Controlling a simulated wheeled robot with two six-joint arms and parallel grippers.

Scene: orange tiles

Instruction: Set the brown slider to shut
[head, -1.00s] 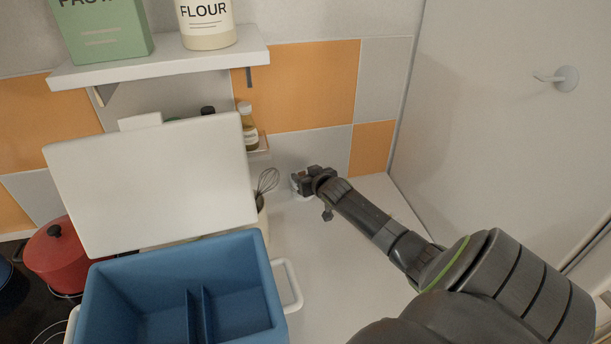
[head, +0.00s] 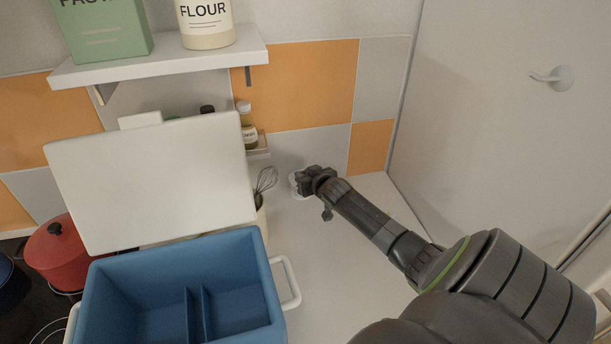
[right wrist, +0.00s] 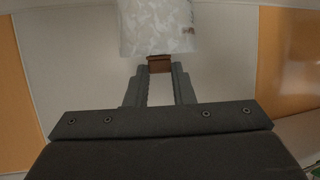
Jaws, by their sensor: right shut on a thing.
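The brown slider (right wrist: 159,63) shows in the right wrist view as a small brown block between my right gripper's fingertips (right wrist: 160,70). The fingers stand on either side of it and are shut on it. It sits at the lower edge of a pale, faintly patterned body (right wrist: 158,25). In the head view my right gripper (head: 305,180) is low against the back wall, and a whitish round part (head: 295,184) shows just behind it. The slider itself is hidden there, and its setting cannot be read. My left gripper is not in view.
A blue divided box (head: 245,262) with a raised white lid (head: 150,185) stands left of my right arm. A whisk (head: 265,181) in a pot and a bottle (head: 247,125) are close left of the gripper. The white counter (head: 330,270) is clear.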

